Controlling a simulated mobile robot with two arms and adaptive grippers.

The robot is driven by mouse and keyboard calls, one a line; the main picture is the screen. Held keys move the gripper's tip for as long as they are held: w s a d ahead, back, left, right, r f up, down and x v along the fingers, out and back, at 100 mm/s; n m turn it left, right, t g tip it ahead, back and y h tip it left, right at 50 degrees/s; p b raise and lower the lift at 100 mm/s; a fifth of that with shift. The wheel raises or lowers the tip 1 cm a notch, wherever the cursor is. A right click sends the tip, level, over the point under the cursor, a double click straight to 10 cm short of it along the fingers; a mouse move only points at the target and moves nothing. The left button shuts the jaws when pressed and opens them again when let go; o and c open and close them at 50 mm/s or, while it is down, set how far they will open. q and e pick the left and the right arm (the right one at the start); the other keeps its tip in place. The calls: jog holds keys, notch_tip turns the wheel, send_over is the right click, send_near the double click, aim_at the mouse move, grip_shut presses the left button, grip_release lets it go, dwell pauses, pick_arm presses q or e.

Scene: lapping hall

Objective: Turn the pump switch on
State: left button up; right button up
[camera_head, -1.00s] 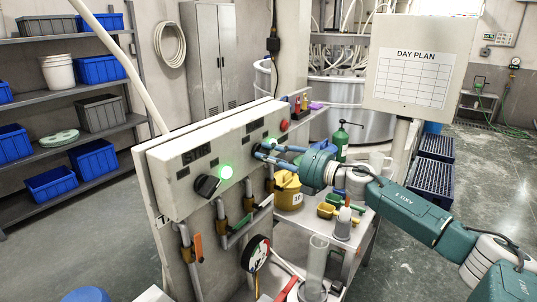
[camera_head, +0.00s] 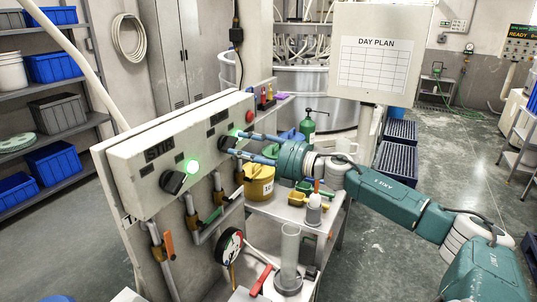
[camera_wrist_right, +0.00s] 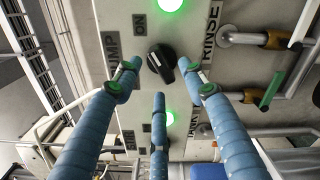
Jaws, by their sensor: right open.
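The pump switch (camera_wrist_right: 160,62) is a black rotary knob on a pale control panel (camera_head: 205,150), beside the "PUMP" and "ON" labels in the right wrist view. A round lamp (camera_wrist_right: 172,4) near it glows green; it also shows in the head view (camera_head: 235,132). My right gripper (camera_head: 243,147) reaches the panel from the right. Its three blue fingers are open and spread about the knob in the right wrist view (camera_wrist_right: 164,90). Whether they touch it I cannot tell. The knob is partly hidden by fingers in the head view. My left gripper is out of view.
The stir switch (camera_head: 172,182) with its lit green lamp (camera_head: 192,166) is left on the same panel. A red button (camera_head: 249,116) is at its right end. Pipes with coloured valve handles (camera_head: 168,244) run below. A bench with a yellow pot (camera_head: 259,188) and bottles stands behind.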

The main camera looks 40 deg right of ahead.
jog(key=v, duration=0.9)
dwell(0.6)
